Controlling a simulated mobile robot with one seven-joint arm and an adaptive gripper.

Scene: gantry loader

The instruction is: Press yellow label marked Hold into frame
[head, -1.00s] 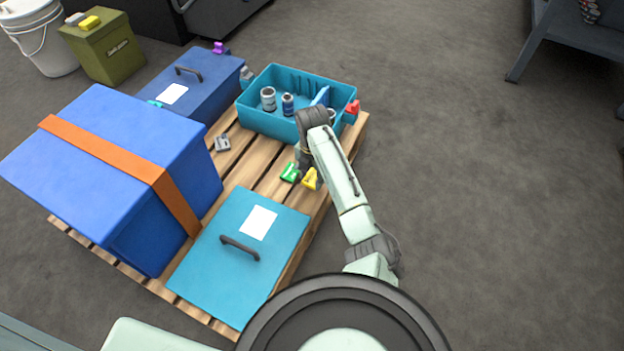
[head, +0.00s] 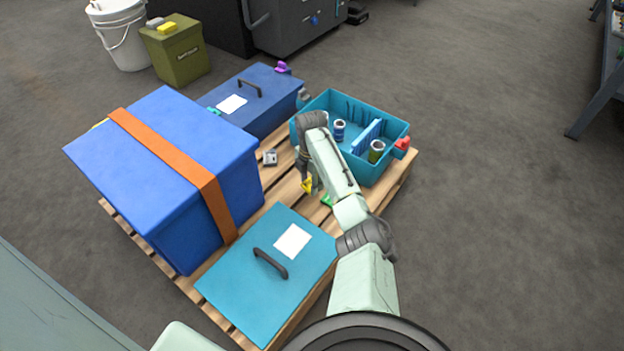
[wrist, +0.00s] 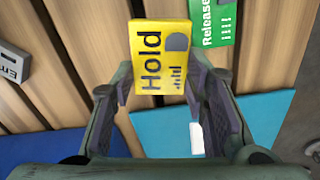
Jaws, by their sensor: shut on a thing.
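The yellow label marked Hold (wrist: 160,60) is between the fingers of my gripper (wrist: 160,88) in the wrist view, its print facing the camera. My gripper is shut on it. In the head view the yellow label (head: 307,186) shows below my gripper (head: 306,178), over the pallet slats. How high it is above the slats is hard to tell. The green label marked Release (wrist: 213,20) lies beside it to the right; it also shows in the head view (head: 326,201). I cannot make out which thing is the frame.
A grey label (head: 270,158) lies on the pallet (head: 284,190). Around it stand a strapped blue box (head: 170,165), a teal lidded box (head: 240,290), a blue case (head: 262,95) and an open teal bin (head: 375,172) with cans. A red piece (head: 402,143) sits on the bin's rim.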

